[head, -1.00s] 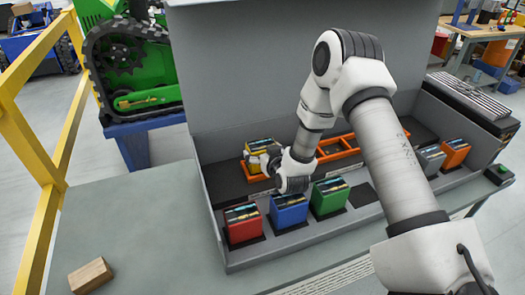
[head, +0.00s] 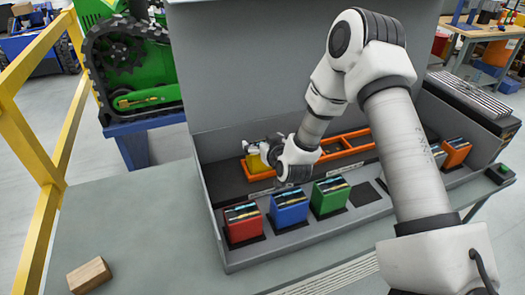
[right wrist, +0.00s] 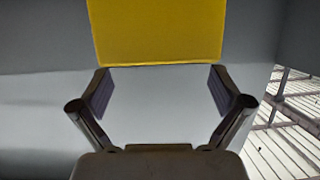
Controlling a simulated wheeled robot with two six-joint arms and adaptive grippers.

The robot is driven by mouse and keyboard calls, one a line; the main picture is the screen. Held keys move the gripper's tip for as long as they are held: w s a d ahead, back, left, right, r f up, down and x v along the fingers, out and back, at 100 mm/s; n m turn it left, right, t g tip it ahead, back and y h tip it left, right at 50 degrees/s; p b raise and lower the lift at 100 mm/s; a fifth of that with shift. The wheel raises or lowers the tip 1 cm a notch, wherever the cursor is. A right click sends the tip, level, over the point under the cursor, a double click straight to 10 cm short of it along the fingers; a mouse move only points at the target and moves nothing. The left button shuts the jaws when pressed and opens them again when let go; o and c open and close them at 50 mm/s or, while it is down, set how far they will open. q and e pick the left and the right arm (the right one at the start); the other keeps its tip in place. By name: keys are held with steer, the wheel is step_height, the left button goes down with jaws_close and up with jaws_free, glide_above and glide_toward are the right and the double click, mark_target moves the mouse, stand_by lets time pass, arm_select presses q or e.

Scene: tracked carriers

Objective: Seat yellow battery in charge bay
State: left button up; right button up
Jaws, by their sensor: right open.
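The yellow battery (head: 256,163) stands at the left end of the orange tray, its top mostly covered by my right gripper. In the right wrist view the yellow battery's flat face (right wrist: 157,32) lies just ahead of the fingertips, centred between them. My right gripper (head: 264,150) is over the battery; its fingers (right wrist: 161,90) are open with a clear gap and nothing between them. An empty dark bay (head: 365,194) shows in the front row, right of the green battery. My left gripper is not in view.
Red (head: 243,225), blue (head: 289,208) and green (head: 330,196) batteries stand in the front row. An orange battery (head: 456,151) and a partly hidden grey battery (head: 438,155) stand farther right. The orange tray (head: 352,142) has empty compartments. A wooden block (head: 89,275) lies front left.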

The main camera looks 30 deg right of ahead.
step_height(320, 180, up, 6)
steer(key=shift+f, duration=0.1)
stand_by(0.5)
